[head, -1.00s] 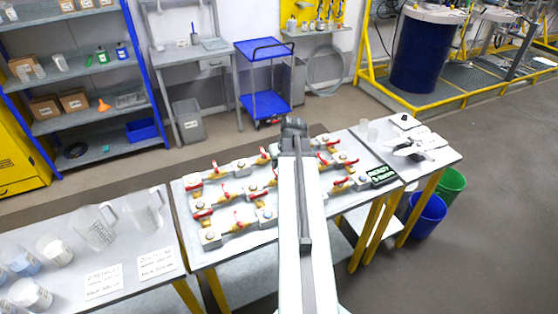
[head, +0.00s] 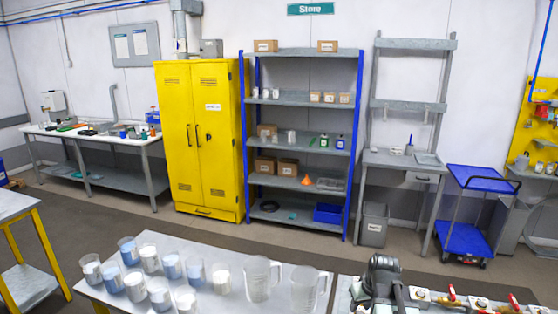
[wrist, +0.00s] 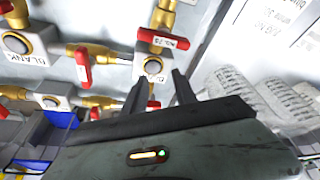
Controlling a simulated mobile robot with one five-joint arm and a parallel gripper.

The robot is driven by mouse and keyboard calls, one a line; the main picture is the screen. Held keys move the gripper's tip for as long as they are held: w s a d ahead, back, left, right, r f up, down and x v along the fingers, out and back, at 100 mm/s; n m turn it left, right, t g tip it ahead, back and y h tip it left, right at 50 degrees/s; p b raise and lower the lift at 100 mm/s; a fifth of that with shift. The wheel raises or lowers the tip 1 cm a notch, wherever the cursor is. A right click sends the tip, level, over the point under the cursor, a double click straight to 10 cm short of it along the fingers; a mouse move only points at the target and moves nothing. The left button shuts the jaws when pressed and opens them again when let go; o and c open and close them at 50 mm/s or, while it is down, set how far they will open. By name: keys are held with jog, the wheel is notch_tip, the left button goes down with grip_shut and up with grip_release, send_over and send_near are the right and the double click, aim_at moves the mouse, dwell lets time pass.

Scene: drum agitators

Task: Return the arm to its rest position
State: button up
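My gripper (wrist: 160,75) shows in the wrist view with its two dark fingers apart and nothing held between them. Beyond the fingers are brass valves with red handles (wrist: 163,39) on grey blocks, one labelled "BLANK". In the head view my dark wrist and arm (head: 383,278) stand at the bottom, right of centre, in front of the bench; the fingertips cannot be made out there. More red-handled valves (head: 451,297) show just right of the arm.
Clear measuring jugs (head: 260,278) and several cups of white or blue material (head: 171,267) stand on the table left of my arm. Behind are a yellow cabinet (head: 203,140), a blue-framed shelf (head: 300,99) and a blue trolley (head: 467,239). Open floor lies between.

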jog(key=s+a+f, duration=0.1)
jog(key=a, duration=0.4)
jog(key=s+a+f+n+g+b, duration=0.1)
jog(key=a, duration=0.4)
jog(key=s+a+f+g+b, duration=0.1)
jog(key=s+a+f, duration=0.1)
jog(key=a, duration=0.4)
jog(key=shift+s+a, duration=0.1)
jog(key=s, duration=0.2)
jog(key=s+d+m+g, duration=0.1)
jog(key=shift+s+r+m+g, duration=0.1)
jog(key=shift+s+m+g, duration=0.2)
jog(key=shift+s, duration=0.05)
